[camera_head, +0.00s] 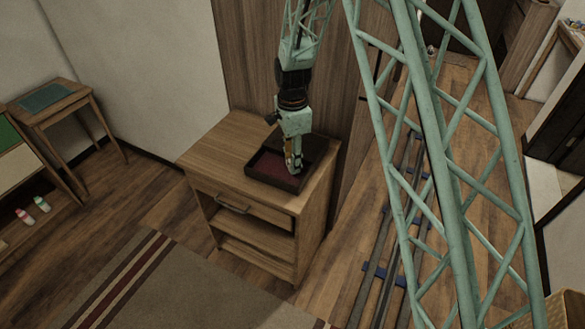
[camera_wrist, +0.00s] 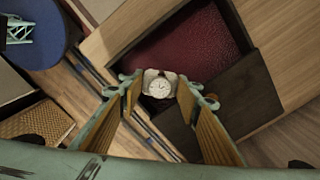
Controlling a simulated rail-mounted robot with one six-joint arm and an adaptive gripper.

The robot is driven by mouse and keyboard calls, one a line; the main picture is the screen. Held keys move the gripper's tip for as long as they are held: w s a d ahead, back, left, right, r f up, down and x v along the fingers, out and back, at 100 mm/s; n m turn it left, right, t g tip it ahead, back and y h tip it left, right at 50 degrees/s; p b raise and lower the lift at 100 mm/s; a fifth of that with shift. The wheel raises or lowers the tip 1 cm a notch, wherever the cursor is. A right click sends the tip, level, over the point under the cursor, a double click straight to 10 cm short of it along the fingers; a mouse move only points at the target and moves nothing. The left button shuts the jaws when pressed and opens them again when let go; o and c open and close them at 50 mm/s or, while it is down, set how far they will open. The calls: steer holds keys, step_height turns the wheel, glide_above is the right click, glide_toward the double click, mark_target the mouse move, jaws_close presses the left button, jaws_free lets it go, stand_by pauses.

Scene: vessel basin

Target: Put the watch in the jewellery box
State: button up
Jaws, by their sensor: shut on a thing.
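The watch (camera_wrist: 159,87) has a pale round dial and sits between my fingertips in the wrist view. My gripper (camera_wrist: 155,86) is shut on it. The jewellery box (camera_wrist: 250,92) is dark wood with a dark red lining (camera_wrist: 195,47); the watch appears over the box near one of its walls. In the head view the open box (camera_head: 267,181) stands on top of a wooden cabinet, and my gripper (camera_head: 293,167) points down over its right part. The watch is hardly visible there. I cannot tell whether it touches the box.
The wooden cabinet (camera_head: 214,151) has free top surface to the left of the box. It has a drawer (camera_head: 243,207) and open shelves below. A wood-panelled wall stands close behind. A small side table (camera_head: 50,103) is at the far left, and a striped rug (camera_head: 180,285) lies in front.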

steer(key=shift+s+f+b, duration=0.1)
steer(key=shift+f+b, duration=0.2)
steer(key=shift+f, duration=1.3)
steer(key=shift+f, duration=0.2)
steer(key=o, duration=0.6)
steer(key=shift+r, duration=0.15)
step_height(320, 180, up, 11)
steer(key=shift+f+p, duration=0.2)
steer(key=shift+p, duration=0.7)
steer(key=shift+r, duration=0.75)
steer(key=shift+r, duration=0.15)
